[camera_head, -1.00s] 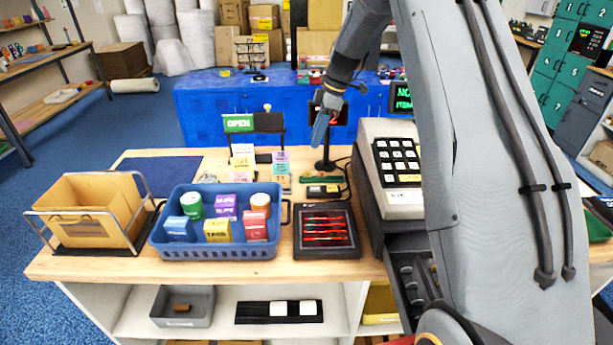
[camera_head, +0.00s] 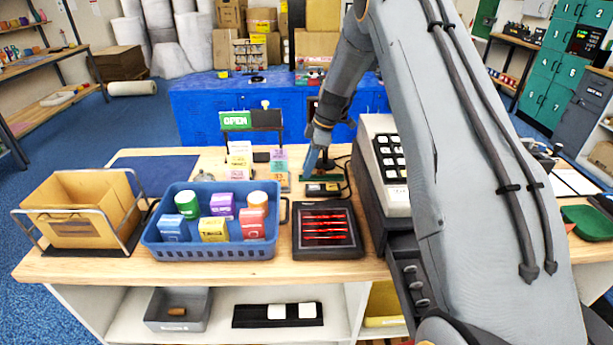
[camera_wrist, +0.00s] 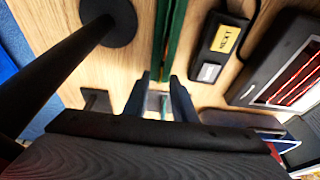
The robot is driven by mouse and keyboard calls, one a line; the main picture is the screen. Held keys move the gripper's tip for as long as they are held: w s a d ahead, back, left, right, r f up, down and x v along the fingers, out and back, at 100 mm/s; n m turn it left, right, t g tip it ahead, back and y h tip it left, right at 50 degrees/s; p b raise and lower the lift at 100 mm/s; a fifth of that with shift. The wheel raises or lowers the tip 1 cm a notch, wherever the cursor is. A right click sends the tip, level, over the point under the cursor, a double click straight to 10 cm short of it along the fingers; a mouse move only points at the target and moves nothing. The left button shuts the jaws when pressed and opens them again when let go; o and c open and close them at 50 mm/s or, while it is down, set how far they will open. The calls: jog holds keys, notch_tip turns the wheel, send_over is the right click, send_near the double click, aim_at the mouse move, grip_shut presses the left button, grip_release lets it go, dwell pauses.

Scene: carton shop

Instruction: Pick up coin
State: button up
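I cannot make out a coin in either view. My gripper (camera_head: 311,164) points down over the back of the wooden counter (camera_head: 215,272), beside a small black box with a yellow label (camera_head: 322,189). In the wrist view my gripper (camera_wrist: 160,84) has its two blue-grey fingers apart, with a gap between them. A small pale grey patch shows low in that gap, and I cannot tell what it is. The black box with the yellow label (camera_wrist: 222,45) lies to the right of the fingers, not touching them.
A blue basket of small goods (camera_head: 210,249) and a black tray with red items (camera_head: 327,230) stand in front. The cash register (camera_head: 388,165) is at right, with a drawer unit (camera_head: 408,283) below. An OPEN sign (camera_head: 236,120) and price cards (camera_head: 279,160) stand behind.

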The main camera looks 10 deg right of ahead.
jog(key=shift+r, duration=0.1)
jog(key=shift+c, duration=0.2)
grip_shut()
notch_tip(320, 180, up, 18)
jog(key=p, duration=0.4)
dwell(0.6)
